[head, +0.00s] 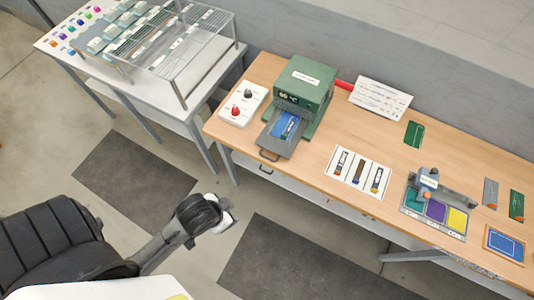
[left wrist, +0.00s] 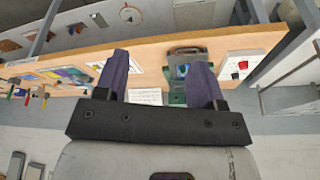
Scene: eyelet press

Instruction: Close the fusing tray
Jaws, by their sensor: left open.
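The green fusing press (head: 302,85) stands on the wooden table, its display reading about 60 °C. Its grey fusing tray (head: 273,140) is out at the front, with a blue card (head: 285,124) on it and a handle (head: 268,155) at its front end. My left gripper (head: 228,212) is off the table's front edge, below and left of the tray, apart from it. In the left wrist view the two dark fingers (left wrist: 160,82) are spread with nothing between them; the press with its tray (left wrist: 187,52) appears beyond, near one finger. My right gripper is not in view.
A panel with red and black knobs (head: 243,104) lies left of the press. A white card with several strips (head: 358,172) lies to its right, then a small tool station (head: 440,207). A rack table (head: 150,60) stands at the left. The floor before the table is clear.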

